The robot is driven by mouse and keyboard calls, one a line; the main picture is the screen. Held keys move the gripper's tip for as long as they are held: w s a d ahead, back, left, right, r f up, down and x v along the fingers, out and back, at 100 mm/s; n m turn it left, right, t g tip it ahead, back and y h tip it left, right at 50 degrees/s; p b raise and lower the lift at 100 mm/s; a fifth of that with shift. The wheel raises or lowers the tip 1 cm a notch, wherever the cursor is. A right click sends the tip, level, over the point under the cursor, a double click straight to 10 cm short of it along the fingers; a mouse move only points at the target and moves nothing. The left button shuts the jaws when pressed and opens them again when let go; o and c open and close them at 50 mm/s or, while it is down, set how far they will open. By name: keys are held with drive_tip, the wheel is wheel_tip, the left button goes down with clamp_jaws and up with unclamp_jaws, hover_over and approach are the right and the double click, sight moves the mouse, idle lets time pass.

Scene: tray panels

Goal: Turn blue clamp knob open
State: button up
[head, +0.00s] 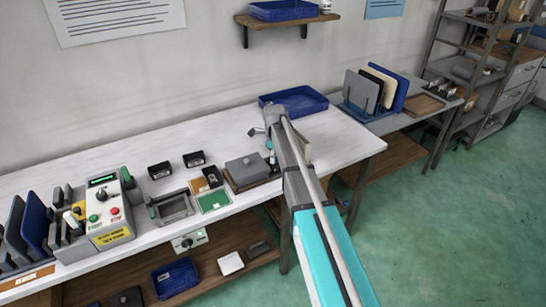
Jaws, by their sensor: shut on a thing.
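My gripper (271,158) is small in the head view, below the grey wrist at the far end of my arm. It points down at the right end of a brown board (262,181) on the white bench. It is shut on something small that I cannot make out. I cannot pick out the blue clamp knob; the gripper and arm cover that spot. A grey box-shaped block (240,171) with a small knob on top sits on the board, just left of the gripper.
A blue tray (318,103) lies behind the wrist. A cream panel (306,147) stands partly hidden behind my arm. Left are a green-framed card (214,201), a grey frame fixture (172,208) and a control box (105,212). The bench right of the arm is mostly clear.

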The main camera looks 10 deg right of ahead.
drive_tip(key=shift+s, duration=0.15)
drive_tip(key=n, duration=0.9)
drive_tip(key=shift+s+d, duration=0.1)
drive_tip(key=n, duration=0.4)
drive_tip(key=shift+n, duration=2.4)
drive_tip(key=o, duration=1.2)
drive_tip(key=shift+c, duration=0.2)
drive_tip(key=shift+w+r, duration=0.15)
drive_tip(key=shift+w, duration=0.05)
